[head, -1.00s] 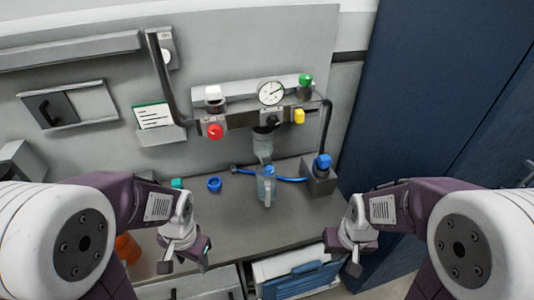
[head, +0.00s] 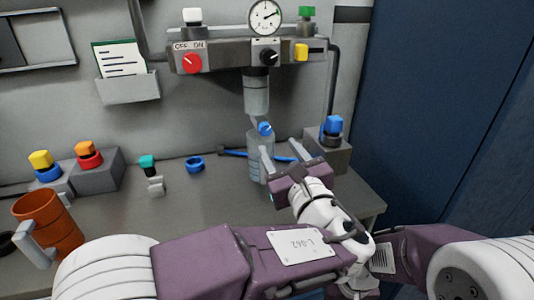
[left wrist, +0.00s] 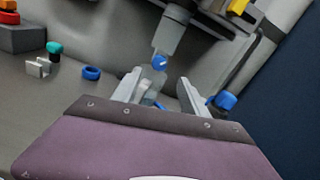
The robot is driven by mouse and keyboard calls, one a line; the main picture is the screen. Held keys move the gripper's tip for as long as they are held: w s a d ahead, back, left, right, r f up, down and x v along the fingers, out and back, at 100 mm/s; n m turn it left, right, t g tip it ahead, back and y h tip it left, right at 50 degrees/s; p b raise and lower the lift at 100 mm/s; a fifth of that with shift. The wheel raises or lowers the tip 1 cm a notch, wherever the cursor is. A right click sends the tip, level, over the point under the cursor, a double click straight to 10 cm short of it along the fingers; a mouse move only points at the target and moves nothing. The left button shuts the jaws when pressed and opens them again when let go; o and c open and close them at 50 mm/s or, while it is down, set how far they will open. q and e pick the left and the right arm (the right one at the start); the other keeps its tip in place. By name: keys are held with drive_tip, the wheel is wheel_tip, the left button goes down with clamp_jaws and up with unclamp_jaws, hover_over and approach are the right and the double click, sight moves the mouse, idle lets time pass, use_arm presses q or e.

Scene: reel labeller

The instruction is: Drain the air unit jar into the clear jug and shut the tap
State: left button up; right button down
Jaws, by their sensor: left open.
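The air unit's clear jar (head: 256,95) hangs under the grey manifold, and its blue tap knob (head: 265,128) is at its lower end. The clear jug (head: 256,150) stands on the bench below the tap, partly hidden by my left gripper. My left gripper (head: 282,157) is open and empty in front of the jug. In the left wrist view, the tap knob (left wrist: 160,62) shows just beyond and between the open fingers (left wrist: 160,92), with part of the jug behind them. I cannot tell any liquid level. My right gripper is hidden behind my left arm.
The manifold carries a red knob (head: 192,63), a gauge (head: 265,17) and a yellow part (head: 302,52). A grey block with a blue knob (head: 333,126) stands right of the jug. A blue ring (head: 195,164) and orange mug (head: 47,222) are on the left.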

sight(266, 131)
use_arm(q)
drive_tip(key=b+x, duration=0.1)
drive_tip(key=x, duration=0.8)
drive_tip(key=shift+w+a+r, duration=0.1)
clamp_jaws()
